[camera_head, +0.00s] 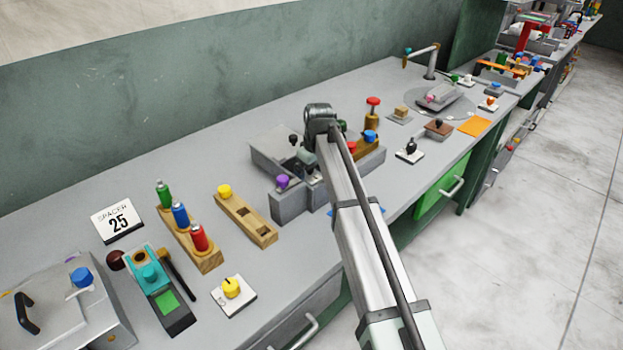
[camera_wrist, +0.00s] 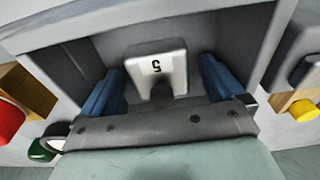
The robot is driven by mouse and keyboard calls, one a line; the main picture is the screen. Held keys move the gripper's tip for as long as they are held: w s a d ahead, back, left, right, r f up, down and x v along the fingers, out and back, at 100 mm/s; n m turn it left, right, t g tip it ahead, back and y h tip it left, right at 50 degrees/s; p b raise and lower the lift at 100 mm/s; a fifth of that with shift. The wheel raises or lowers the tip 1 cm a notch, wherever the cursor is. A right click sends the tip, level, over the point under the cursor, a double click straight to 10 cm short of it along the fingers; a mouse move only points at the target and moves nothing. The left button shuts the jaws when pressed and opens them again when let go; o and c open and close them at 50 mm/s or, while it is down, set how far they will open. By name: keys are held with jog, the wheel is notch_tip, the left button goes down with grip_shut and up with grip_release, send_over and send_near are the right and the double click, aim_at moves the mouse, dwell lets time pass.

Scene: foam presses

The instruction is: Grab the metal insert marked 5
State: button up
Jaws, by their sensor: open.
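The metal insert marked 5 (camera_wrist: 157,58) shows in the wrist view as a pale grey block with a black 5, seen upside down, and a dark round knob (camera_wrist: 162,93) on its near side. It sits inside a grey recess with upright walls. My gripper (camera_wrist: 161,82) is open, with one blue finger to the left of the insert and one to the right. Gaps show between the fingers and the block, and nothing is held. In the head view my gripper is at the grey press block (camera_head: 290,205), and my arm hides the insert there.
In the wrist view, a red knob (camera_wrist: 10,120) and a green knob (camera_wrist: 42,150) are at left, a yellow knob (camera_wrist: 303,110) at right. In the head view, a wooden block (camera_head: 245,220) and a rack of coloured bottles (camera_head: 205,256) stand left of the press.

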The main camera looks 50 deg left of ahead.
jog(key=c, duration=1.3)
jog(key=shift+c, duration=0.3)
